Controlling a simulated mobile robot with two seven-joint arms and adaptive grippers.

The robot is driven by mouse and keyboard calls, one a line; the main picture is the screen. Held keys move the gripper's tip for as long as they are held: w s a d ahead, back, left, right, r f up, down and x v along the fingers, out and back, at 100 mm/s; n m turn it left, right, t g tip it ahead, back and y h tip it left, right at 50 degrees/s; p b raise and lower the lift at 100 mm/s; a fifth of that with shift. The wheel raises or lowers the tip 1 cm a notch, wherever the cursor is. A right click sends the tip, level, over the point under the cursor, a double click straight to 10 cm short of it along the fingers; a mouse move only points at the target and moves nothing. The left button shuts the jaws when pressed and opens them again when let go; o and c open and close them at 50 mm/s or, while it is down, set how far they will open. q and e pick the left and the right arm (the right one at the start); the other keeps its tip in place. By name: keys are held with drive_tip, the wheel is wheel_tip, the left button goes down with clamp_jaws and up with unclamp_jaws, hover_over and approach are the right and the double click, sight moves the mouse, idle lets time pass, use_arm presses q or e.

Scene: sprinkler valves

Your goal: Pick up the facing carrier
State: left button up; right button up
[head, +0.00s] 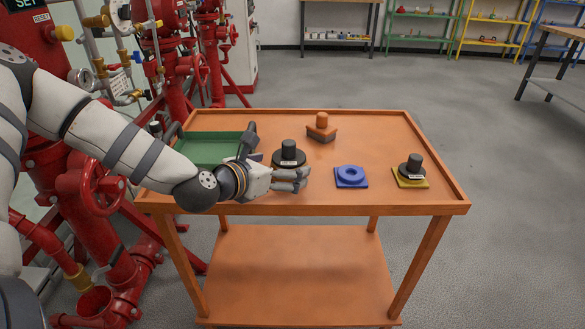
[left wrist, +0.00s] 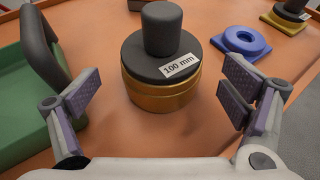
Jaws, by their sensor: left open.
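A black disc with an upright knob and a white "100 mm" label (head: 289,157) stands on the orange cart top. It looks like a facing carrier. In the left wrist view this black piece (left wrist: 162,55) sits on a brass-coloured round body (left wrist: 160,97). My left gripper (head: 290,180) is open and empty, just on the near side of it. In the left wrist view the piece stands between the lines of the two spread fingers, beyond their tips, and neither finger touches it. My right gripper is not in view.
A green tray (head: 195,150) with dark handles lies left of the piece. A blue ring block (head: 351,177) and a similar black knobbed piece (head: 411,166) on a yellow base are right. An orange-and-grey block (head: 321,129) stands behind. The cart (head: 415,208) has a raised rim.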

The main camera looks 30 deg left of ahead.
use_arm(q)
drive_tip(key=x, duration=0.3)
drive_tip(key=shift+d+f, duration=0.1)
drive_tip(key=shift+f, duration=0.25)
drive_tip(key=shift+w, duration=0.2)
drive_tip(key=shift+r, duration=0.2)
drive_tip(key=shift+c, duration=0.2)
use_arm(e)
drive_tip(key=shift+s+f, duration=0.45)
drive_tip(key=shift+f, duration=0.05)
